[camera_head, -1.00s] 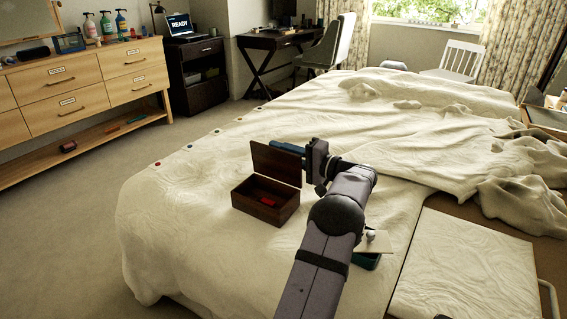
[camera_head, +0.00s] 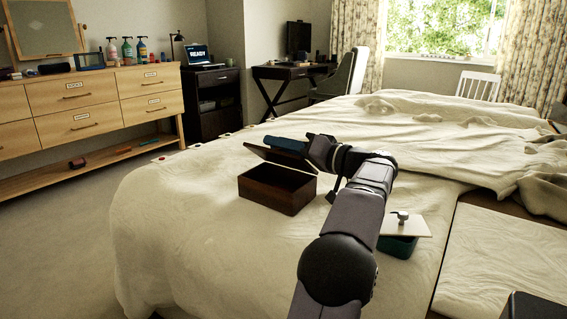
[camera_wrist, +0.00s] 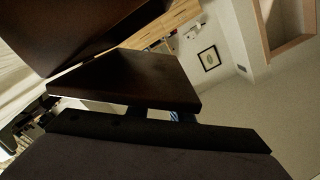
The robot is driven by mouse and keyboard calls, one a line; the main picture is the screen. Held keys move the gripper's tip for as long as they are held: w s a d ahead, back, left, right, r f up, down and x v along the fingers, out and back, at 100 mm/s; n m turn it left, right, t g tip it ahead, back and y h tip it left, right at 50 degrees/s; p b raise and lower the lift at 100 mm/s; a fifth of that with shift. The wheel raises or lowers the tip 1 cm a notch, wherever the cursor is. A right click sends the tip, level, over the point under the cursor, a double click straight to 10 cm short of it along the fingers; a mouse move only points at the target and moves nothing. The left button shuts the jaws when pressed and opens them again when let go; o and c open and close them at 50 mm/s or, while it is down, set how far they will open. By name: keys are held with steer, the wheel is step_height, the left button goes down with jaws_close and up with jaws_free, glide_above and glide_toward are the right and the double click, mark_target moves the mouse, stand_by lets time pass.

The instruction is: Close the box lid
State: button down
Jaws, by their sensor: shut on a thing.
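The dark wooden box (camera_head: 277,193) stands on the bed. My gripper (camera_head: 296,147) is at the lid's raised far side, with a blue part lying along the lid. It is shut on the lid. In the wrist view the lid (camera_wrist: 125,80) is a dark slab just ahead of my gripper (camera_wrist: 160,118), and the box (camera_wrist: 65,28) fills the upper left. The fingertips are mostly hidden there.
A teal box (camera_head: 398,247) with a pale lid and a small grey item on it stands right of my arm on the bed. Rumpled bedding (camera_head: 440,130) spreads beyond. A wooden dresser (camera_head: 95,105) stands at the left, with open floor before it.

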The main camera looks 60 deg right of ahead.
mark_target(273, 155)
steer(key=a+f+n+b, duration=0.1)
steer(key=b, duration=0.2)
steer(key=a+f+n+b, duration=0.1)
steer(key=n+b, duration=0.1)
steer(key=b, duration=0.2)
steer(key=shift+a+f, duration=0.2)
steer(key=shift+f, duration=0.1)
steer(key=a+f+b, duration=0.1)
steer(key=b, duration=0.2)
steer(key=shift+a+f, duration=0.1)
steer(key=c, duration=1.6)
jaws_free()
step_height(273, 155, up, 10)
steer(key=p, duration=0.7)
